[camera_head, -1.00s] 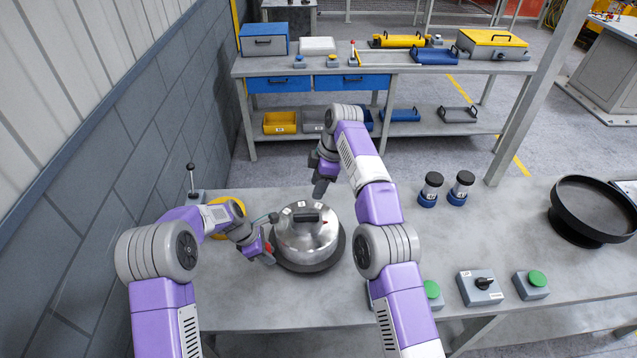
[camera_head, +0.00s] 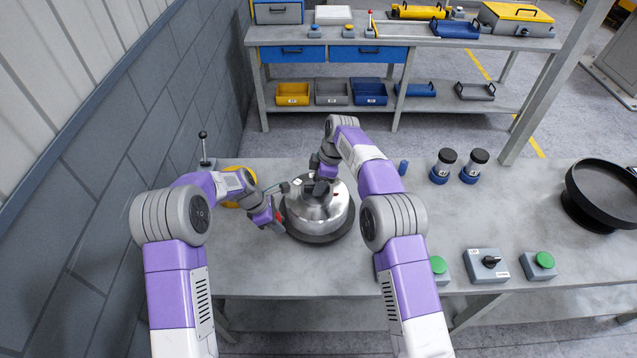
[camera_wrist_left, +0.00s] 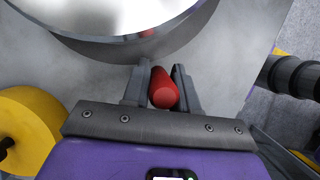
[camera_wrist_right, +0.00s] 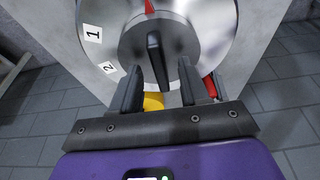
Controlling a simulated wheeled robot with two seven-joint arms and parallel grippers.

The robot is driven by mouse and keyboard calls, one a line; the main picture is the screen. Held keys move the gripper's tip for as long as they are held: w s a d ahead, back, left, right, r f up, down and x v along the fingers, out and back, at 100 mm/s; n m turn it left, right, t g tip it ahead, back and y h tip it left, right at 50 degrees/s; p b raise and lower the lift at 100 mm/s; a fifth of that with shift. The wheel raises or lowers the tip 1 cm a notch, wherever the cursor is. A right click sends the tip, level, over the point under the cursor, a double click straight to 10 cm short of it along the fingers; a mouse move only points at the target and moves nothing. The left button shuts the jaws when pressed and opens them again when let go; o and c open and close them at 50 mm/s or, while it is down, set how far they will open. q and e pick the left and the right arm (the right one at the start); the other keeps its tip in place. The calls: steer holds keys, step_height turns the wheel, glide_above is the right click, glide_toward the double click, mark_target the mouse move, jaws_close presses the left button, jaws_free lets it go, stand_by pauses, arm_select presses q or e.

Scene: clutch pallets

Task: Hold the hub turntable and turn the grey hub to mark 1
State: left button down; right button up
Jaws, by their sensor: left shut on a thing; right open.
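The hub (camera_head: 318,212) is a shiny grey dome on a dark round turntable base (camera_head: 322,240). In the right wrist view, the hub (camera_wrist_right: 205,25) carries a dark bar handle (camera_wrist_right: 156,60), a label 1 (camera_wrist_right: 93,33), a label 2 (camera_wrist_right: 107,68) and a red pointer (camera_wrist_right: 149,6) at the top edge. My right gripper (camera_wrist_right: 158,82) is open, with its fingers on either side of the bar's near end. My left gripper (camera_head: 277,222) is shut on a red grip (camera_wrist_left: 163,90) beside the turntable. My right gripper (camera_head: 322,186) hides the hub's top in the head view.
Two dark-capped jars (camera_head: 443,166) stand right of the hub, and a black round tray (camera_head: 605,200) is at far right. A switch box (camera_head: 487,265) and green buttons (camera_head: 540,261) line the front. A yellow round thing (camera_wrist_left: 22,130) and a lever (camera_head: 204,145) stand left.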

steer(key=shift+a+f, duration=0.1)
steer(key=shift+f, duration=0.2)
jaws_close()
jaws_free()
steer(key=shift+r, duration=0.1)
